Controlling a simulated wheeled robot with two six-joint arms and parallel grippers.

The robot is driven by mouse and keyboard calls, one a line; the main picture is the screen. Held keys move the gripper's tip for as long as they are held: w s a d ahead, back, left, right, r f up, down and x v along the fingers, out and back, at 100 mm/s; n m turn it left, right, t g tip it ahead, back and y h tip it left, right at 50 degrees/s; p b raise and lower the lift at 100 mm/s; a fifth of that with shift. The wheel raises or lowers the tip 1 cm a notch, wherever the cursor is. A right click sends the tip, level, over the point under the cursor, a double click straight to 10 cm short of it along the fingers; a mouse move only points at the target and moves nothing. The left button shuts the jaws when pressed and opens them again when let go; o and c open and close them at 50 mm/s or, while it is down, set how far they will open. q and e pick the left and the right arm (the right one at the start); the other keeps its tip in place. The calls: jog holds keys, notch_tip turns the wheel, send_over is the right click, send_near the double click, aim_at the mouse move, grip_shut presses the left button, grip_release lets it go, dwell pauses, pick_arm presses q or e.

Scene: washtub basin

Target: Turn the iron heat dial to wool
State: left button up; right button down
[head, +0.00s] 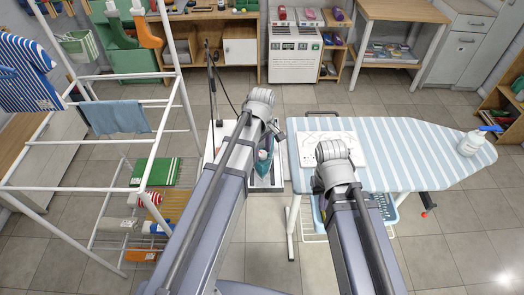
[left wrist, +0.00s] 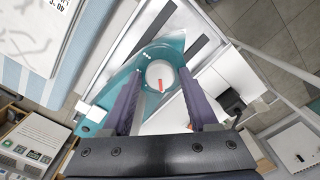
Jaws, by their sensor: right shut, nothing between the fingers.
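The teal iron (head: 263,163) rests on a pale stand (head: 279,160) at the left end of the ironing board. In the left wrist view the iron (left wrist: 142,62) carries a round white dial (left wrist: 157,72) with a red pointer, which points toward the bottom of that picture. I cannot read the setting marks, including wool. My left gripper (left wrist: 160,78) is open, with one purple finger on each side of the dial; whether they touch it, I cannot tell. My right gripper (head: 322,185) is over the ironing board, apart from the iron, shut and empty, its fingers mostly hidden by my wrist.
A white drying rack (head: 150,150) with cloths stands at the left. A blue basket (head: 385,207) sits under the board. A dark cord runs near the iron.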

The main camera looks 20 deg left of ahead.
pick_arm(q)
grip_shut()
jog(key=shift+m, duration=0.3)
jog(key=m, duration=0.4)
jog(key=shift+m, duration=0.3)
jog(key=m, duration=0.4)
jog(key=shift+m, duration=0.3)
jog(key=m, duration=0.5)
jog(key=shift+m, duration=2.4)
